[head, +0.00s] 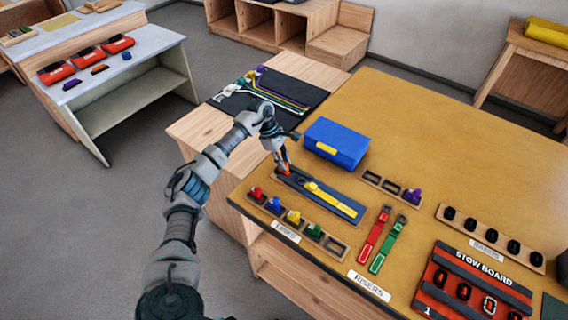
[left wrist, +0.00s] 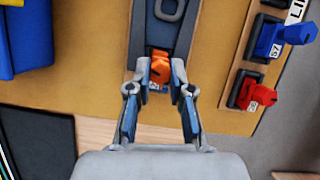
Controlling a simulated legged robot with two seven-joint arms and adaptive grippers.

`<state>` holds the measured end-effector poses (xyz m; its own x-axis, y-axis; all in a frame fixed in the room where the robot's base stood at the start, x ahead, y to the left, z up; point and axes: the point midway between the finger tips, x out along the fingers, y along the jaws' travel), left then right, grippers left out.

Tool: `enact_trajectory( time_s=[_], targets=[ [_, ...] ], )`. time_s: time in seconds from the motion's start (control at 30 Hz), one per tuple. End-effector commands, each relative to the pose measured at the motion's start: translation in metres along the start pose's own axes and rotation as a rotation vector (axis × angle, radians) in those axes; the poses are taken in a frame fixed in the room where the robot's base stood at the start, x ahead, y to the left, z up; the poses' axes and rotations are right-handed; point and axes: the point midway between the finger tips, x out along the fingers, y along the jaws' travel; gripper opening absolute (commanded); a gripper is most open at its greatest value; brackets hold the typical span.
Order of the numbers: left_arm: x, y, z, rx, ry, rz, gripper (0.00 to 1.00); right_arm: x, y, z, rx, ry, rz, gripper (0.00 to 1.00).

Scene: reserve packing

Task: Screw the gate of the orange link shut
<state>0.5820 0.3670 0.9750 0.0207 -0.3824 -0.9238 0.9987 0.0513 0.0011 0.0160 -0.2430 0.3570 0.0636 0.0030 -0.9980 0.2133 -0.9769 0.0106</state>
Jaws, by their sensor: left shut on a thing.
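My left gripper (head: 282,163) is at the left end of a dark blue tray (head: 340,210) on the table. It is shut on the orange link (head: 287,169), which is small and mostly hidden by the fingers in the head view. In the left wrist view the orange link (left wrist: 160,67) shows between the fingertips (left wrist: 160,76), over the end of the dark tray (left wrist: 150,35). The gate of the link cannot be made out. A yellow strap (head: 330,198) lies along the tray. My right gripper is not in view.
A rack with red, blue, yellow and green links (head: 283,211) stands in front of the tray. A blue box (head: 336,142) stands behind it. Red (head: 373,234) and green (head: 388,245) straps lie to the right.

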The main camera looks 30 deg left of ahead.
Motion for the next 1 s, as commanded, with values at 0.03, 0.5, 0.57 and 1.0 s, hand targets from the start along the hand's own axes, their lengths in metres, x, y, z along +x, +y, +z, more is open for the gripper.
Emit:
enact_trajectory(
  time_s=[0.03, 0.5, 0.57, 1.0],
  targets=[
    [0.005, -0.002, -0.002, 0.011, 0.002, -0.015, 0.00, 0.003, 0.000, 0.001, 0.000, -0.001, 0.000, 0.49],
    [0.005, -0.002, -0.002, 0.053, 0.002, -0.034, 0.00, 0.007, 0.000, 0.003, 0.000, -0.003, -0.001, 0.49],
    [0.006, -0.001, -0.002, 0.081, 0.001, -0.046, 0.00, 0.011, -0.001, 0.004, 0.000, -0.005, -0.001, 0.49],
    [0.007, 0.001, -0.002, 0.290, 0.001, -0.133, 0.00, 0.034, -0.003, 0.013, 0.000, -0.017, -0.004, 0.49]
  ],
)
